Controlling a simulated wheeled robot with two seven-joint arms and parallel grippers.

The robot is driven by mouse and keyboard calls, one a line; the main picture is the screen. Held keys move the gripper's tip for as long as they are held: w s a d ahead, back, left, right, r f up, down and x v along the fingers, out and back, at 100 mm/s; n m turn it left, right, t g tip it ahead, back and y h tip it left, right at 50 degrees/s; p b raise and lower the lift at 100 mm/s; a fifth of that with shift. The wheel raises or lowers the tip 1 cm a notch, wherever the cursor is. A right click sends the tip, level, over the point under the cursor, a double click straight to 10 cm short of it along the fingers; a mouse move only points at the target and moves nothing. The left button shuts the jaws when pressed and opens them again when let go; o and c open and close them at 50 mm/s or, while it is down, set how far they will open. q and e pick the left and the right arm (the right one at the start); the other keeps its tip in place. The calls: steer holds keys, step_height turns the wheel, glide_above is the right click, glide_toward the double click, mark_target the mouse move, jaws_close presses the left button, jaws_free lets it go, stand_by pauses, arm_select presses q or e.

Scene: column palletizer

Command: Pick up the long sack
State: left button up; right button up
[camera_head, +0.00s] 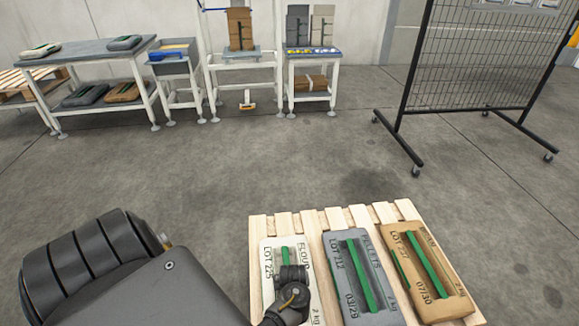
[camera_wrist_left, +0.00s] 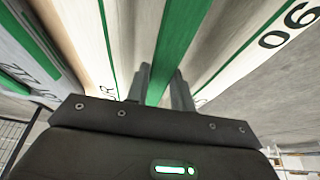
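Three sacks with green straps lie side by side on a wooden pallet (camera_head: 258,222): a white flour sack (camera_head: 271,262), a grey pellets sack (camera_head: 333,270) and a brown sack (camera_head: 392,243). I cannot tell by length which is the long one. My left gripper (camera_head: 292,275) is over the white sack, hiding part of it. In the left wrist view, the fingers of my left gripper (camera_wrist_left: 162,80) stand on either side of the white sack's green strap (camera_wrist_left: 178,40). Whether they press on it is unclear. My right gripper is not in view.
A black mesh rack (camera_head: 475,55) on wheels stands at the right. At the back are a grey table (camera_head: 85,50) with more sacks and a stand (camera_head: 313,70) with a blue tray. Open floor (camera_head: 230,160) lies between them and the pallet.

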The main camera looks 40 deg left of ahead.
arm_select(q)
jaws_close()
steer(key=shift+s, duration=0.1)
stand_by(0.8)
steer(key=shift+a+r, duration=0.1)
